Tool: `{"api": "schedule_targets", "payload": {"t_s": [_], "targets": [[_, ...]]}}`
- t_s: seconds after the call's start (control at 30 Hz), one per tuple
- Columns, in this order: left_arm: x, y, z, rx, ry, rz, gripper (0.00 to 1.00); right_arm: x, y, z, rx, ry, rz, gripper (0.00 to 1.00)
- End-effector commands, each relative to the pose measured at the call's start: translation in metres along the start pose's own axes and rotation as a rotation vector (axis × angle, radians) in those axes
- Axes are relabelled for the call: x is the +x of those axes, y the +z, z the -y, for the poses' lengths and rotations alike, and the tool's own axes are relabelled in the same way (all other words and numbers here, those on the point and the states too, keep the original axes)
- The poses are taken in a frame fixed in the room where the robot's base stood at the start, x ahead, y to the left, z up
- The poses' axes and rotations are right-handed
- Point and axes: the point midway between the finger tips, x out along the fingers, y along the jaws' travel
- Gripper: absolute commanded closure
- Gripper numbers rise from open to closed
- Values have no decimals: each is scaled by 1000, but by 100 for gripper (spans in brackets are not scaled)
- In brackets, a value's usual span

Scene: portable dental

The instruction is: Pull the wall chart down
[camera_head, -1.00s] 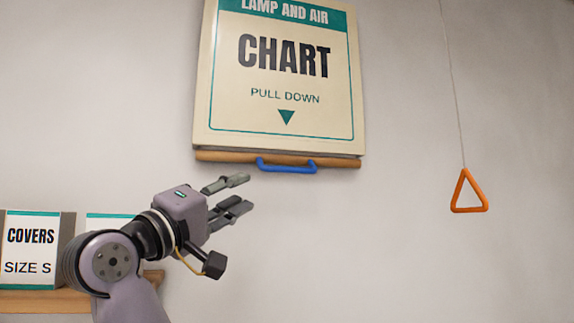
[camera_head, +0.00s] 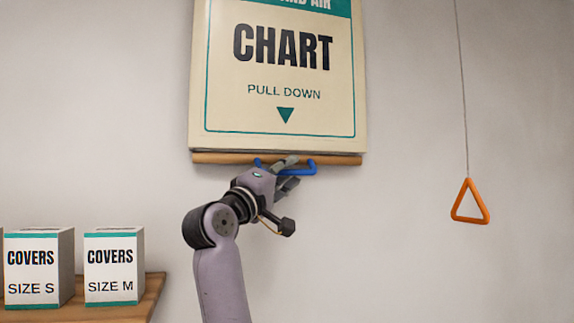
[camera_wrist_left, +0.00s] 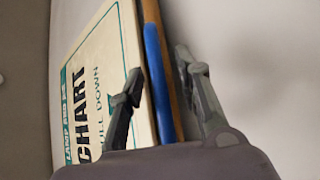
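The wall chart (camera_head: 285,68) hangs on the wall, cream with a teal border and the words "CHART, PULL DOWN". A wooden bar (camera_head: 220,158) runs along its bottom edge, with a blue handle (camera_head: 306,169) on it. My left gripper (camera_head: 289,170) is at the handle and hides its middle part. In the left wrist view the blue handle (camera_wrist_left: 158,85) lies between the two spread fingers of the gripper (camera_wrist_left: 160,95), with gaps on both sides. The chart (camera_wrist_left: 95,95) shows beyond the finger at the left. My right gripper is not in view.
An orange triangular pull (camera_head: 470,203) hangs on a cord at the right. Boxes marked "COVERS SIZE S" (camera_head: 38,268) and "COVERS SIZE M" (camera_head: 114,267) stand on a wooden shelf (camera_head: 140,300) at the lower left. The wall below the chart is clear.

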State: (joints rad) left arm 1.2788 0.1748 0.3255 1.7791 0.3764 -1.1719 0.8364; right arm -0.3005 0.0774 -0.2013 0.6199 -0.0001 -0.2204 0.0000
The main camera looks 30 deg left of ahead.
Motion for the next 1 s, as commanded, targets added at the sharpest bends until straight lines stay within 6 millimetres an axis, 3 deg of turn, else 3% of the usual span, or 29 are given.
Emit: {"api": "schedule_targets", "payload": {"t_s": [0.27, 0.7, 1.0], "targets": [[1, 0, 1, 0, -1, 0, 70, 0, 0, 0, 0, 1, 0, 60], [1, 0, 0, 0, 0, 0, 99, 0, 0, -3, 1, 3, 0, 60], [0, 0, 0, -1, 0, 0, 100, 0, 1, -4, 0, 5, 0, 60]]}}
